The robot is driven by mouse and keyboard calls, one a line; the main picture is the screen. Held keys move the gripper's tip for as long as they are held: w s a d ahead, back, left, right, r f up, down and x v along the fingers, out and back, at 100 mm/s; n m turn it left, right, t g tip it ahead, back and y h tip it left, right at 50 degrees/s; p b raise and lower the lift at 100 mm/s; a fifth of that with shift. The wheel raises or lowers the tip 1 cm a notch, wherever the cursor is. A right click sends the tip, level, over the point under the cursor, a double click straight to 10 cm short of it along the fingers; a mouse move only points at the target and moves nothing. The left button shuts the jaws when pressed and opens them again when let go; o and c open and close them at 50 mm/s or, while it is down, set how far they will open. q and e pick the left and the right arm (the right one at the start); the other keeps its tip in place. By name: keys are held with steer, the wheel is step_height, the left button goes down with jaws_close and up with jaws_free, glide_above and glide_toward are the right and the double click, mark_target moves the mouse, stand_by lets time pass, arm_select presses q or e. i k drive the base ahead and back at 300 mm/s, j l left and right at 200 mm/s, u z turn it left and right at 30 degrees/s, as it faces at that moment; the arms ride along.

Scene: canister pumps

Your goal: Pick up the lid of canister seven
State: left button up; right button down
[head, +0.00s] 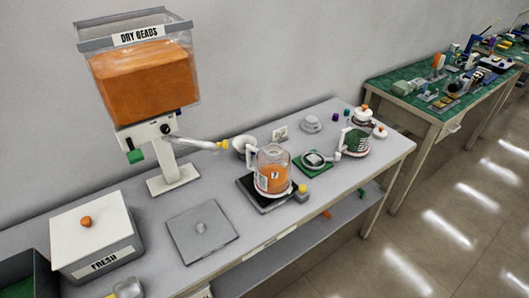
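Canister seven (272,175) is a clear jar labelled "7" with orange contents. It stands upright on a dark square base (247,190) near the middle of the grey table. I cannot tell whether a lid is on its top. A small white lid-like piece with an orange knob (380,132) sits at the right, beside a second jar with dark green contents (356,140). That jar has a white top with an orange knob (363,115). A round grey knobbed piece (311,124) lies at the back of the table. Neither of my grippers is in view.
A "DRY BEADS" hopper (140,80) stands at the back left, its spout (200,144) reaching right. A grey knobbed plate (185,235) and a "FRESH" box (105,259) are at front left. A white bowl (243,143) stands behind canister seven. A cluttered green-topped table (411,103) is beyond.

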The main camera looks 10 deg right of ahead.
mark_target(379, 133)
steer(key=z, duration=1.25)
